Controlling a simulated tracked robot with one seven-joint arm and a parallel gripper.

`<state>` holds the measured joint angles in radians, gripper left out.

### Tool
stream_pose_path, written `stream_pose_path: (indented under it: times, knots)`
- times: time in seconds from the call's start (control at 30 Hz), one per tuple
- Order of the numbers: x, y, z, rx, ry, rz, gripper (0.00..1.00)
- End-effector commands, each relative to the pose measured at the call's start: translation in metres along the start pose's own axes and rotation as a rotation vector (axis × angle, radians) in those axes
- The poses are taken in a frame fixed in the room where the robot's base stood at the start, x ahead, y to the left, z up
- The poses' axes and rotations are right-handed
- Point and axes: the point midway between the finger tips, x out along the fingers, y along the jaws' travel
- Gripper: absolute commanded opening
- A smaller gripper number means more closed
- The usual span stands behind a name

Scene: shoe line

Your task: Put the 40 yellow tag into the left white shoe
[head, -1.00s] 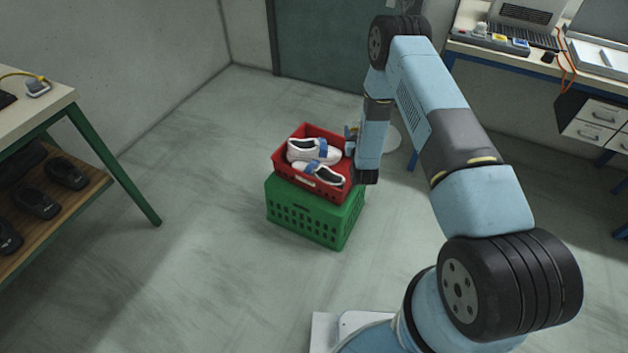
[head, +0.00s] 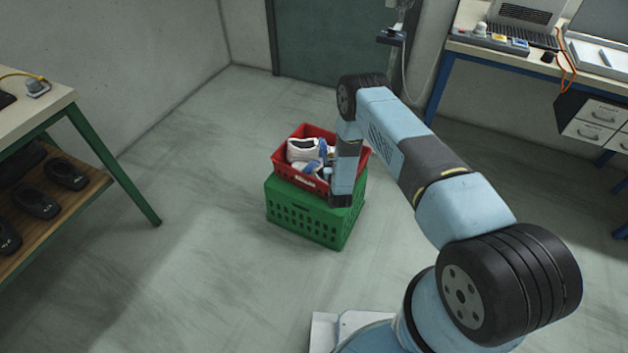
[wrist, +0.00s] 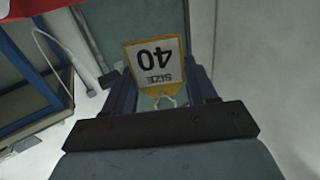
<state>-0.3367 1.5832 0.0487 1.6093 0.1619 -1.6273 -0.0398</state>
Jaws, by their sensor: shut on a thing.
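The yellow-edged tag (wrist: 154,62) shows in the wrist view with "SIZE 40" upside down on its white face and a loop of string at its lower end. My gripper (wrist: 160,88) is shut on it, with a dark finger on each side. In the head view my arm hangs over the right part of the red crate and hides the gripper and the tag. Two white shoes with blue parts lie in that crate. The back left one (head: 302,149) shows well; the front one (head: 312,168) is mostly hidden behind my arm.
The red crate (head: 285,170) sits on a green crate (head: 305,217) on open floor. A table with dark shoes on its shelf (head: 92,190) stands at the left. A workbench (head: 468,48) stands at the back right.

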Motion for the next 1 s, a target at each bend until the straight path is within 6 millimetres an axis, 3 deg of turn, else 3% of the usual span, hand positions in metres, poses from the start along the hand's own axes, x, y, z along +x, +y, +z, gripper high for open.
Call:
stream_pose_path:
  times: [0.2,0.53,0.57,0.83,1.0]
  knots:
    - [0.000,0.000,0.012,0.000,0.000,-0.001,0.27]
    - [0.000,-0.001,0.014,0.000,0.001,-0.001,0.27]
    - [0.000,-0.001,0.014,0.000,0.001,-0.001,0.59]
    - [0.000,-0.001,0.014,0.000,0.001,-0.002,0.84]
    - [0.000,-0.002,0.014,0.000,0.001,-0.002,0.86]
